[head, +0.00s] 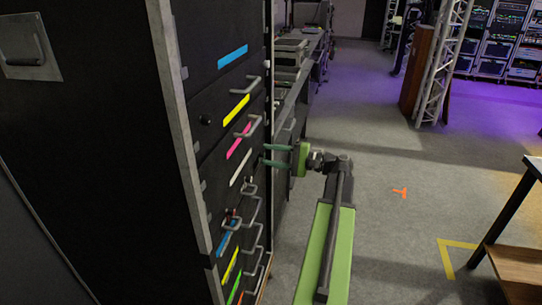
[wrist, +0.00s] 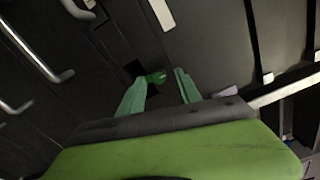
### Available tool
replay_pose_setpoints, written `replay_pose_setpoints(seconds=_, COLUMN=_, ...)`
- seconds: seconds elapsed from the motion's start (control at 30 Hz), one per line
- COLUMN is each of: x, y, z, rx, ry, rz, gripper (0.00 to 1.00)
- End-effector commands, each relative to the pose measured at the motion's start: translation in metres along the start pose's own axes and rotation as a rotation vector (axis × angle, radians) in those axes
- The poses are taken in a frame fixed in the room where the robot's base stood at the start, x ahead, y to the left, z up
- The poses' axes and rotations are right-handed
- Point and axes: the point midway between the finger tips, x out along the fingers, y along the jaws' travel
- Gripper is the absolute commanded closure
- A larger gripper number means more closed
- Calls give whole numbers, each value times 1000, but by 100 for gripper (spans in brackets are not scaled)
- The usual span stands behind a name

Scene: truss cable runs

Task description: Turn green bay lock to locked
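A small green knob (wrist: 156,77), which looks like the green bay lock, sits on a dark square recess in the black panel in the wrist view. My gripper (wrist: 161,80) is open, with its two green fingers apart on either side of the knob and a little short of it. I cannot tell whether they touch it. In the head view my gripper (head: 264,154) reaches the rack's drawer front from the right, beside the white strip. The knob cannot be made out there. Its turned position is too small to read.
The black rack (head: 90,120) has drawers with coloured strips and metal handles (head: 246,127) that stick out near my gripper. A bench (head: 295,90) with equipment stands behind it. A wooden table (head: 515,262) is at the right. Grey floor (head: 385,215) between is mostly clear.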

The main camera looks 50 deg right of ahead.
Motion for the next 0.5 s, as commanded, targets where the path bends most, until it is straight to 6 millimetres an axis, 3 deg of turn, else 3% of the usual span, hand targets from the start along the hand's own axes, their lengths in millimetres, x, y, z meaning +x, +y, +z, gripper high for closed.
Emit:
replay_pose_setpoints(seconds=0.33, x=-5, y=0, z=0, rx=-1, ry=0, rz=1, gripper=59)
replay_pose_setpoints(seconds=0.5, x=-38, y=0, z=-1, rx=-1, ry=2, rz=0, gripper=59)
